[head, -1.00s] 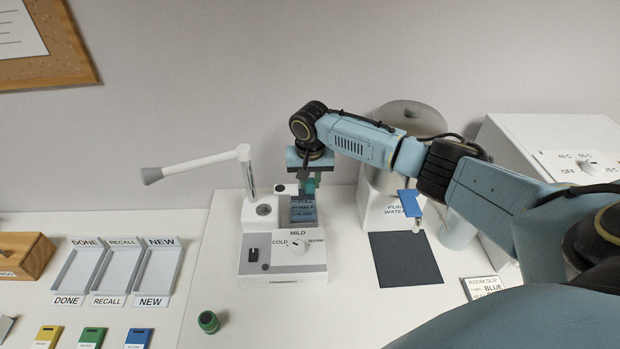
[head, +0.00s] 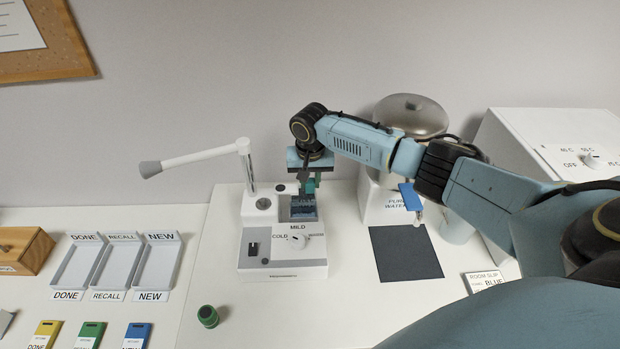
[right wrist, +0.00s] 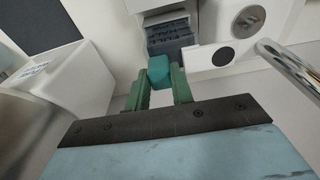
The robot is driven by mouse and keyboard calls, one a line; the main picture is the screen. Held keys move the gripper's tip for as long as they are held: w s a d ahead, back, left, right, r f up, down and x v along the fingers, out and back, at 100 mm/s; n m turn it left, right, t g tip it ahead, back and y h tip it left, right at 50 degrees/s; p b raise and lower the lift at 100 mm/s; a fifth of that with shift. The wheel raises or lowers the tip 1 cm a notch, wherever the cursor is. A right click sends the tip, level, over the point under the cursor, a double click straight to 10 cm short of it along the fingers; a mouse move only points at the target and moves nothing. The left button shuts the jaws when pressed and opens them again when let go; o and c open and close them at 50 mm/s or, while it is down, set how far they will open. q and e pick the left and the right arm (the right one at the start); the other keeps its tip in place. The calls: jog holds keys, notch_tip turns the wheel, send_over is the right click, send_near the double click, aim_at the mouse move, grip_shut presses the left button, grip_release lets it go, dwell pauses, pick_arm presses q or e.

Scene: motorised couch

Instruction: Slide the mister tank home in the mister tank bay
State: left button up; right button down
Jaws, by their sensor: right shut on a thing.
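The mister tank is a blue-grey ribbed block (head: 303,212), set in the bay at the back of the white machine (head: 283,260) marked MILD and COLD. My right gripper (head: 308,184) is over the bay. In the right wrist view, its green fingers (right wrist: 160,85) are shut on the teal grip (right wrist: 160,68) of the tank, whose dark ribbed body (right wrist: 170,36) sits between pale walls. The bottom of the tank is hidden in the bay, so I cannot tell whether it is fully seated. My left gripper is out of view.
A white lever with a grey tip (head: 150,169) rises at the machine's left. A green knob-like piece (head: 208,316) lies in front. To the right are a dark mat (head: 405,253) and a pure water dispenser (head: 385,205). Trays (head: 120,267) stand at left.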

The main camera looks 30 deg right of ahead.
jog(key=shift+f+b, duration=0.6)
jog(key=shift+f, duration=0.9)
jog(key=c, duration=1.1)
grip_release()
jog(key=shift+c, duration=0.2)
jog(key=shift+r, duration=0.15)
notch_tip(320, 180, up, 13)
jog(key=s, duration=0.1)
jog(key=shift+s+a, duration=0.2)
jog(key=shift+a, duration=0.25)
